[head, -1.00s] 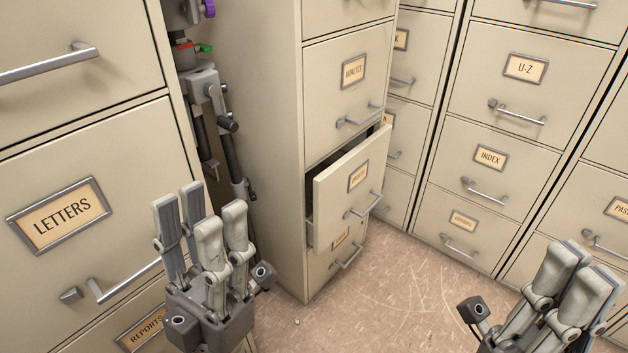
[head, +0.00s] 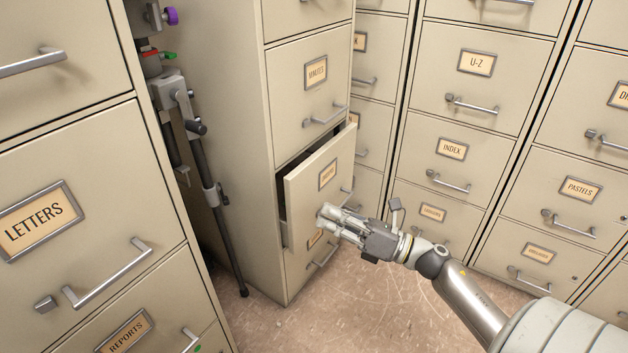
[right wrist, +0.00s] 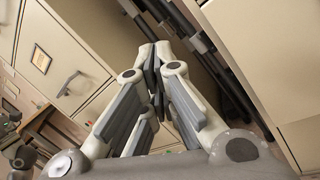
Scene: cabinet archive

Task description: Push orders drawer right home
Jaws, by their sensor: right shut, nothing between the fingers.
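The orders drawer (head: 305,195) stands partly pulled out of the middle cabinet, below the minutes drawer. Its small label (head: 327,174) is hard to read. A dark gap shows behind its front at the top and left. My right gripper (head: 325,214) is shut and empty, its fingertips at the lower part of the drawer front in the head view. I cannot tell if they touch. The right wrist view shows the closed fingers (right wrist: 152,62). Grey jointed parts at its lower left (right wrist: 22,155) look like my left gripper, with unclear jaws.
The letters cabinet (head: 90,170) stands close on the left. A folded tripod (head: 205,170) leans in the gap beside the middle cabinet. Closed cabinets (head: 480,100) line the right and back. Floor (head: 370,310) is clear in front of the middle cabinet.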

